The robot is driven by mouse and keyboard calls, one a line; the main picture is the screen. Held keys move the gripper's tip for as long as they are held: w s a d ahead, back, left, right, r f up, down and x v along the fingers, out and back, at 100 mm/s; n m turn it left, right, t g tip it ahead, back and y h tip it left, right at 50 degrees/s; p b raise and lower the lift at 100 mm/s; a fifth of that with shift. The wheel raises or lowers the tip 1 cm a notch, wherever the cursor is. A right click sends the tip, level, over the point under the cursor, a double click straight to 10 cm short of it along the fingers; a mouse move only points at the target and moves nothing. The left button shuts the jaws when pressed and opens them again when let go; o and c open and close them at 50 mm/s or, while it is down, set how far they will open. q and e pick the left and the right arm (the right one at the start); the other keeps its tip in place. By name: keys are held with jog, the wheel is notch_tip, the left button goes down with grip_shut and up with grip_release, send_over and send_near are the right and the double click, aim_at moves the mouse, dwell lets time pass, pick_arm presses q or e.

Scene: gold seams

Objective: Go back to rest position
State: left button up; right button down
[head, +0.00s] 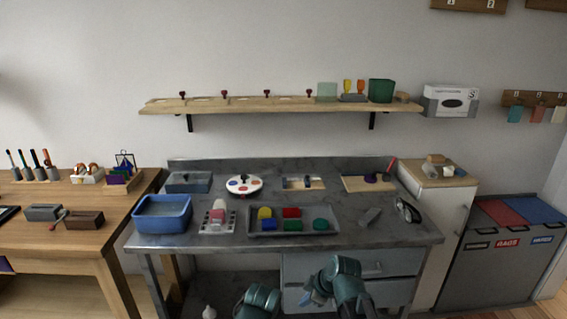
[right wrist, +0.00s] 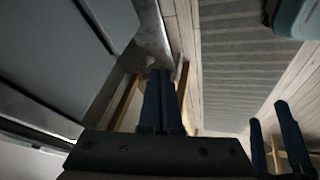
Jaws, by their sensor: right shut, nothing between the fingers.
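My right gripper (head: 316,292) is low in front of the grey workbench (head: 260,240), below its front edge and beside the drawers. In the right wrist view its two dark blue fingers (right wrist: 160,105) lie together, shut with nothing between them. My left arm shows only as a teal link at the bottom edge of the head view, and its fingers are hidden there. Two dark blue finger-like parts stand apart at the right of the right wrist view; I cannot tell for sure that they are my left gripper.
The bench holds a blue bin (head: 162,213), a grey tray (head: 293,221) of coloured blocks and several tools. A wooden table (head: 90,232) stands left, a cabinet (head: 436,215) and sorting bins (head: 505,245) right. A shelf (head: 280,106) hangs above. Both arms are clear of the benchtop.

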pick_arm(q)
notch_tip(320, 180, up, 19)
jog(key=p, duration=1.6)
jog(key=shift+f, duration=0.2)
pick_arm(e)
jog(key=s+a+r+m+g+h, duration=0.1)
jog(key=s+r+m+g+h, duration=0.3)
jog(key=s+r+m, duration=0.6)
jog(key=s+r+h, duration=0.1)
jog(key=s+r, duration=0.4)
jog(key=r, duration=0.1)
jog(key=shift+s+m, duration=0.35)
jog(key=shift+m, duration=0.05)
jog(key=shift+r, duration=0.1)
